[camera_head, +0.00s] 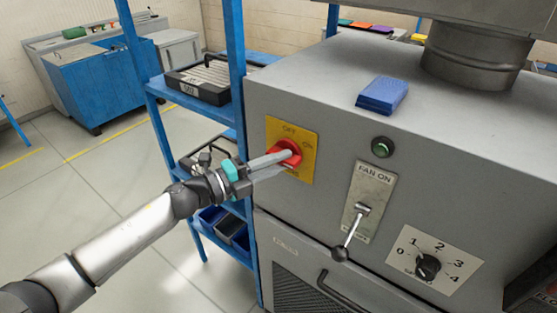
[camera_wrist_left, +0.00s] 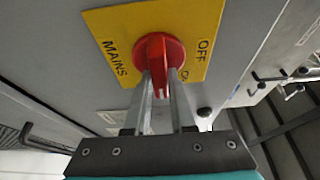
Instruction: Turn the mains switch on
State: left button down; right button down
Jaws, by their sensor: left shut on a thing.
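The mains switch (camera_head: 292,149) is a red rotary knob on a yellow plate (camera_head: 274,130) lettered OFF, ON and MAINS, on the left part of the grey cabinet's front. The knob also shows in the left wrist view (camera_wrist_left: 160,55). My left gripper (camera_head: 283,158) reaches in from the left, and its two fingers are shut on the knob's grip, one on each side. The wrist view shows the fingertips (camera_wrist_left: 160,85) at the grip. The fingers partly hide the knob and plate. My right gripper is in neither view.
Right of the switch are a green lamp (camera_head: 382,147), a FAN ON lever (camera_head: 350,232) pointing down, and a numbered dial (camera_head: 427,266). A blue block (camera_head: 382,95) lies on the cabinet top (camera_head: 310,75). A blue shelf rack (camera_head: 155,88) stands close behind my left gripper.

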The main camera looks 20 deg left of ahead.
pick_arm(q)
jog(key=c, duration=0.8)
grip_release()
jog(key=shift+o, duration=0.2)
jog(key=shift+s+a, duration=0.1)
jog(key=shift+s+a+f, duration=0.1)
jog(key=shift+s+a, duration=0.1)
jog(key=shift+s, duration=0.05)
jog(key=b+v, duration=0.3)
jog(key=v, duration=1.1)
jog(key=shift+a, duration=0.2)
jog(key=shift+s, duration=0.1)
